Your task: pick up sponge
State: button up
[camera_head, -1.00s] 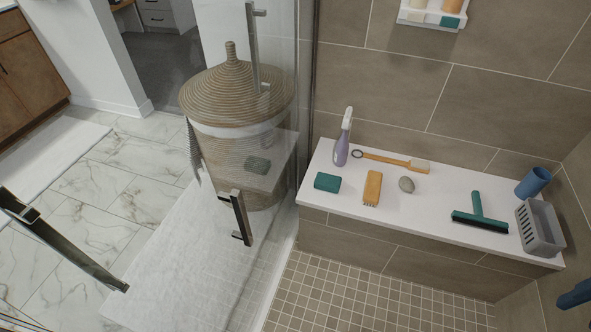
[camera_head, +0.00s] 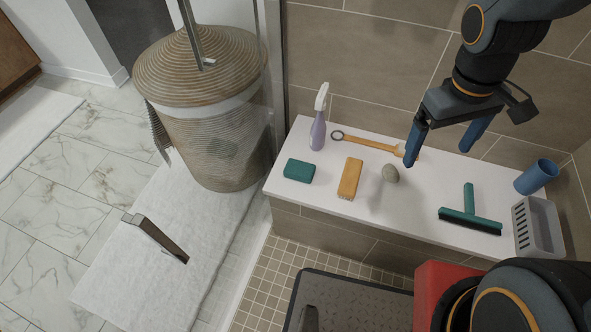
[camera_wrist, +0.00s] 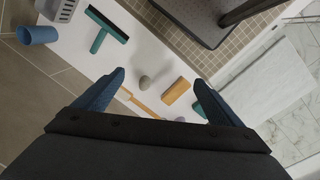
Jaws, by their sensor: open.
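The sponge looks to be the teal block (camera_head: 299,170) lying at the left end of the white bench. In the wrist view the teal block (camera_wrist: 199,107) is partly hidden behind the right-hand finger. My gripper (camera_head: 438,155) is open and empty, with blue fingers, above the back of the bench. It is well to the right of the teal block, over the area near the grey stone and the brush head. In the wrist view my gripper (camera_wrist: 161,80) has its fingers spread wide, with nothing between them.
A wicker hamper (camera_head: 205,110) stands left of the bench.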

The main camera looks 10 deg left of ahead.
jog(key=shift+o, duration=0.8)
jog(key=w+a+f+n+t+b, duration=0.1)
jog(key=w+a+f+n+b, duration=0.3)
jog(key=f+n, duration=0.3)
jog(key=shift+w+a+f+n+h, duration=0.35)
jog(key=shift+w+a+f, duration=0.2)
jog(key=shift+a, duration=0.3)
jog(key=n+t+y+b, duration=0.25)
jog(key=n+b, duration=0.95)
jog(key=n, duration=1)
send_near(300, 168)
jog(key=shift+w+f+m+t+h, duration=0.15)
jog(key=shift+f+h, duration=0.1)
jog(key=shift+f, duration=0.35)
jog(key=shift+w+f+m+t+h, duration=0.1)
jog(key=shift+f+h, duration=0.15)
jog(key=shift+f, duration=0.3)
jog(key=shift+a+f+b, duration=0.15)
jog(key=shift+f+b, duration=0.15)
jog(key=shift+b, duration=0.05)
jog(key=b+x, duration=0.1)
jog(key=x, duration=0.1)
jog(key=b+x, duration=0.1)
jog(key=x, duration=0.2)
jog(key=b+x, duration=0.1)
jog(key=x, duration=0.1)
jog(key=shift+w+a+f, duration=0.15)
jog(key=shift+a, duration=0.2)
jog(key=shift+c, duration=0.3)
jog(key=c, duration=1.1)
